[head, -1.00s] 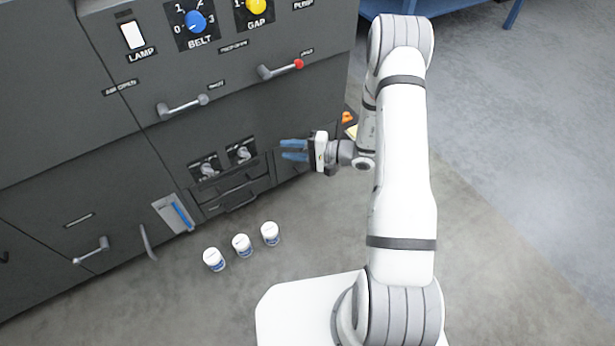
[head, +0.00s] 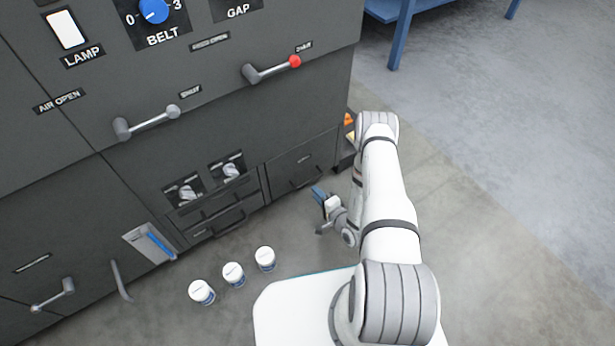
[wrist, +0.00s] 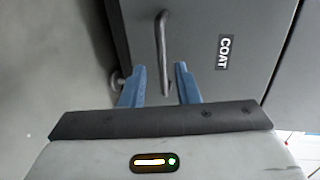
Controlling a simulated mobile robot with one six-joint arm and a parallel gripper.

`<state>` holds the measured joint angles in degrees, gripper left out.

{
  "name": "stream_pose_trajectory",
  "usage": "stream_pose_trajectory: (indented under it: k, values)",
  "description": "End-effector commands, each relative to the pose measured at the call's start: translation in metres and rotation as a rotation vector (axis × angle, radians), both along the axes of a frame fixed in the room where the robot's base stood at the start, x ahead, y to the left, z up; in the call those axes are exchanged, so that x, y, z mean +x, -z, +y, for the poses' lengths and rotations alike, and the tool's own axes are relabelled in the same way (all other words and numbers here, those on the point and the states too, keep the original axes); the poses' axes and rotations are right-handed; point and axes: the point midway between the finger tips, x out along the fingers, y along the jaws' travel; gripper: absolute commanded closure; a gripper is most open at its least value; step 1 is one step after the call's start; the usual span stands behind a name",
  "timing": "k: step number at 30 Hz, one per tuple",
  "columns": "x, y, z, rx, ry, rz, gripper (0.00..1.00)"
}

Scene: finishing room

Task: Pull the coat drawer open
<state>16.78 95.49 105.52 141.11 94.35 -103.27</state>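The coat drawer (head: 285,170) is the dark panel at the lower right of the cabinet and looks shut, flush with the front. Its label is too small to read in the head view, but the wrist view shows the drawer front (wrist: 200,25) with a COAT label (wrist: 223,52). Its grey bar handle (wrist: 163,45) runs lengthwise there, with its near end between my blue fingers. My gripper (head: 319,194) is open just in front of the drawer. It also shows in the wrist view (wrist: 160,78), fingers apart; I cannot tell whether they touch the handle.
Three white jars (head: 233,274) stand on the floor at left. Beside the coat drawer is a unit with two knobs (head: 209,177) above another drawer handle (head: 229,220). Lever handles (head: 148,122) stick out higher up. A blue table (head: 405,30) stands at the back; the right floor is clear.

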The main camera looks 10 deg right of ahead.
Motion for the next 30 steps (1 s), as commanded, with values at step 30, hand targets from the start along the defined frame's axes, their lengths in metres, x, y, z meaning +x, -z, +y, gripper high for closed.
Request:
stream_pose_trajectory:
  k: [30]
  values:
    - [0.067, 0.014, 0.021, 0.003, 0.014, -0.001, 0.85]
